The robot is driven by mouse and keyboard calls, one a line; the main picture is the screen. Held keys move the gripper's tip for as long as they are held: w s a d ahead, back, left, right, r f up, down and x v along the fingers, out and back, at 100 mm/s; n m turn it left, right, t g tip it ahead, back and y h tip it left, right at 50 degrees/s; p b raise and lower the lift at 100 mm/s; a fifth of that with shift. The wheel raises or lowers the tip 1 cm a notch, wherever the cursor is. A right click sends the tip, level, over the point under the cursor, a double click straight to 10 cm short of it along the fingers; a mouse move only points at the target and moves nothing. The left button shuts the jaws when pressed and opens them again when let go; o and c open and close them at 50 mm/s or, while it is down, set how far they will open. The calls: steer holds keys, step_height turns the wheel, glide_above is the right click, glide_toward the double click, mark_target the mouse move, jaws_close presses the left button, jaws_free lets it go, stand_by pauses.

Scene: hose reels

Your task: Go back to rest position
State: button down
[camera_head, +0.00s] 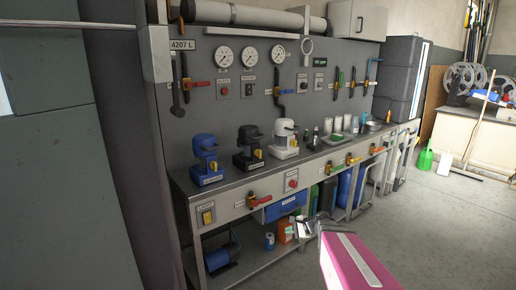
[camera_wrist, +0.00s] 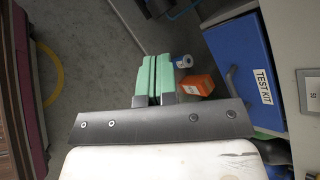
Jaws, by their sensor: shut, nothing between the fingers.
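My gripper (camera_head: 304,229) is in the lower middle of the head view, at the end of my pink arm link. It is in front of the workbench (camera_head: 262,178), near its lower shelf. In the wrist view the green finger pads of my gripper (camera_wrist: 154,76) are pressed together with nothing between them. An orange box (camera_wrist: 197,86) and a small can (camera_wrist: 183,62) show just beyond the fingertips. Both stand on the bench's lower shelf, where the orange box (camera_head: 285,231) and can (camera_head: 269,241) show in the head view.
A blue box marked TEST KIT (camera_wrist: 250,72) is right of the fingers in the wrist view. Three small machines, blue (camera_head: 206,160), black (camera_head: 249,148) and white (camera_head: 285,139), stand on the bench.

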steer(key=s+d+r+n+g+h, duration=0.1)
steer(key=s+d+n+g+h, duration=0.1)
steer(key=s+n+h, duration=0.3)
steer(key=s+d+r+n+g+h, duration=0.1)
steer(key=s+r+n+g+h, duration=0.1)
steer(key=s+n+h, duration=0.3)
steer(key=s+n+g, duration=0.1)
steer(key=s+n, duration=0.2)
steer(key=s, duration=0.3)
steer(key=shift+d+n, duration=0.3)
steer(key=shift+d, duration=0.05)
steer(key=c, duration=1.8)
jaws_free()
steer(key=shift+f, duration=0.1)
